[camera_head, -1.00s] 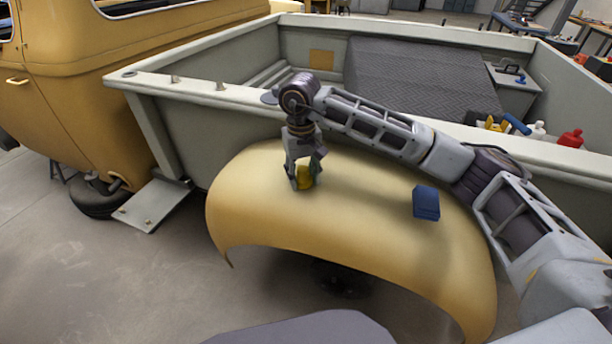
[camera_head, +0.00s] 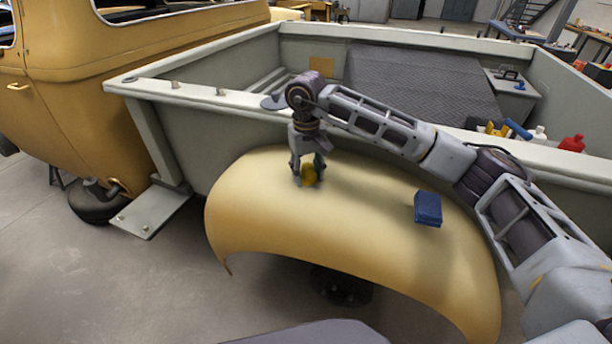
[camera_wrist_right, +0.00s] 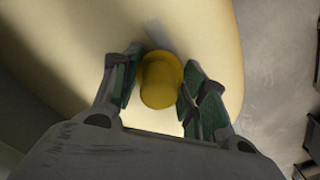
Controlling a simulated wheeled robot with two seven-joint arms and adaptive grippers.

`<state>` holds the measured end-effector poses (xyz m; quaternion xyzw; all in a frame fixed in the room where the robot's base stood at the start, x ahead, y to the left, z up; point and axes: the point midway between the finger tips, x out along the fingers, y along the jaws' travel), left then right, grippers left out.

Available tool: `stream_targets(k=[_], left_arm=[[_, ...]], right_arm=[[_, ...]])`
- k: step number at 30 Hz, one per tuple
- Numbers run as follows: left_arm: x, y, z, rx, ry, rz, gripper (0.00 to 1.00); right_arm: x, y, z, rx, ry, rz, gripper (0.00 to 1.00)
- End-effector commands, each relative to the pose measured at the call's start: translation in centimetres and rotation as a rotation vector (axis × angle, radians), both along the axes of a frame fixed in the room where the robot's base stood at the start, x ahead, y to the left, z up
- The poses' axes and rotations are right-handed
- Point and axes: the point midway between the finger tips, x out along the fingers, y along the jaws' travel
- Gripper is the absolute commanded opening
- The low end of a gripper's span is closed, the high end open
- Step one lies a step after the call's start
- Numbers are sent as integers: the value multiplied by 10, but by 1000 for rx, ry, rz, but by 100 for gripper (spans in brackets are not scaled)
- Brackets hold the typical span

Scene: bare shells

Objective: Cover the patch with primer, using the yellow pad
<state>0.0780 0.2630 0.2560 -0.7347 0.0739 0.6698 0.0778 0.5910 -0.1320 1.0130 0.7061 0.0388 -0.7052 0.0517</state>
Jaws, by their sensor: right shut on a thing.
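My right gripper (camera_head: 308,176) is over the upper left of the yellow fender (camera_head: 245,210), fingers pointing down. It is shut on the yellow pad (camera_head: 310,174), which is at or just above the fender's surface; I cannot tell whether they touch. In the right wrist view, the pad's round yellow top (camera_wrist_right: 160,80) sits between the green-lined fingers of the right gripper (camera_wrist_right: 160,88). I cannot make out a distinct patch or primer edge on the fender; the gripper and pad hide the surface under them. My left gripper is not in view.
A blue block (camera_head: 428,209) lies on the fender, right of the pad. The pale truck bed wall (camera_head: 230,140) stands just behind the fender. A red bottle (camera_head: 572,142) and other items stand at the bed's right side.

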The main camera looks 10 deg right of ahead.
Motion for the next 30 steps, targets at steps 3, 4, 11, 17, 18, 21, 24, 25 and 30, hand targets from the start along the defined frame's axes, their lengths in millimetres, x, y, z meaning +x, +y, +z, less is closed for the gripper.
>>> stream_targets(k=[3,4,11,17,18,21,24,25,30], left_arm=[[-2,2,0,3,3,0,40],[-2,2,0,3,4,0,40],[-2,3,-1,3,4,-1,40],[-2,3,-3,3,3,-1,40],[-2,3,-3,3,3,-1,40],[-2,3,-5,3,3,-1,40],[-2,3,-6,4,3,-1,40],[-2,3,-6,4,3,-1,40],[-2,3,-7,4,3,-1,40]], right_arm=[[1,0,0,0,0,0,24],[1,0,0,0,0,0,24],[1,-1,0,0,0,0,24],[7,-5,-1,0,0,-1,24],[9,-6,-1,0,0,-1,24],[13,-9,-2,0,0,-2,24],[18,-12,-1,0,0,0,24],[19,-13,-2,0,0,0,24],[26,-17,-2,0,0,0,24]])
